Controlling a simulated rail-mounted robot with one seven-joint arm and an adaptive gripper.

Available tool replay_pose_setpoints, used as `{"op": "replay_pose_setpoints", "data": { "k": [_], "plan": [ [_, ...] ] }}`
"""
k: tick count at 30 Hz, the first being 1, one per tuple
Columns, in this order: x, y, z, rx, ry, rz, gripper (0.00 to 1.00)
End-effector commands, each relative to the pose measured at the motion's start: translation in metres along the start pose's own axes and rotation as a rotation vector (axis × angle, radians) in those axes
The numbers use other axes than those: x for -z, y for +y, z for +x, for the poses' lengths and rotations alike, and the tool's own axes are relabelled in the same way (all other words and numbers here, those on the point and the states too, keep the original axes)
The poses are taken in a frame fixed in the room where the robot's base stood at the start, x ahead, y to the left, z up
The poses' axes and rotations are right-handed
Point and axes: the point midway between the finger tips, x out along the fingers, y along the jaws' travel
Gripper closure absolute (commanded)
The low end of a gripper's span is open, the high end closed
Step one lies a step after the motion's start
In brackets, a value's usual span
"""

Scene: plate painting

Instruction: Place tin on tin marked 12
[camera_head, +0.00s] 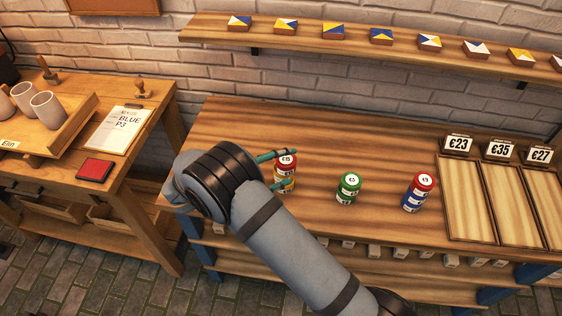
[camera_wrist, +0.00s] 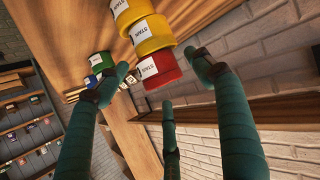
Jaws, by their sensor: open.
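In the head view a stack with a red tin (camera_head: 287,160) on top and yellow (camera_head: 291,185) below stands at the left of the workbench. A stack of green tins (camera_head: 348,187) is to its right, and a red-over-blue stack (camera_head: 418,190) farther right. The numbers on the lids are too small to read surely. My gripper (camera_head: 274,171) is open, its fingers beside the red tin. In the wrist view my gripper (camera_wrist: 153,82) has its fingers spread near the red tin (camera_wrist: 160,70), with two yellow tins (camera_wrist: 150,35) beyond it.
Wooden trays with price cards (camera_head: 500,151) lie on the right of the workbench (camera_head: 320,135). A shelf (camera_head: 360,52) of painted tiles runs along the brick wall. A side table (camera_head: 150,100) with cups, a clipboard and a red pad stands at the left. The bench behind the tins is clear.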

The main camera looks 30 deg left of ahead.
Motion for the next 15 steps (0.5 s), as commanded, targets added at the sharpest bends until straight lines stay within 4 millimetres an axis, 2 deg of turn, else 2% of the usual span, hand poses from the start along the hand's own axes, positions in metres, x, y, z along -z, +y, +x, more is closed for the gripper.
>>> {"op": "replay_pose_setpoints", "data": {
  "k": [3, 9, 15],
  "plan": [
    [-0.009, -0.003, -0.027, 0.012, 0.001, 0.001, 0.33],
    [-0.007, 0.001, -0.067, 0.009, 0.0, -0.001, 0.33],
    [-0.005, 0.002, -0.088, 0.006, 0.0, -0.001, 0.33]
  ]
}}
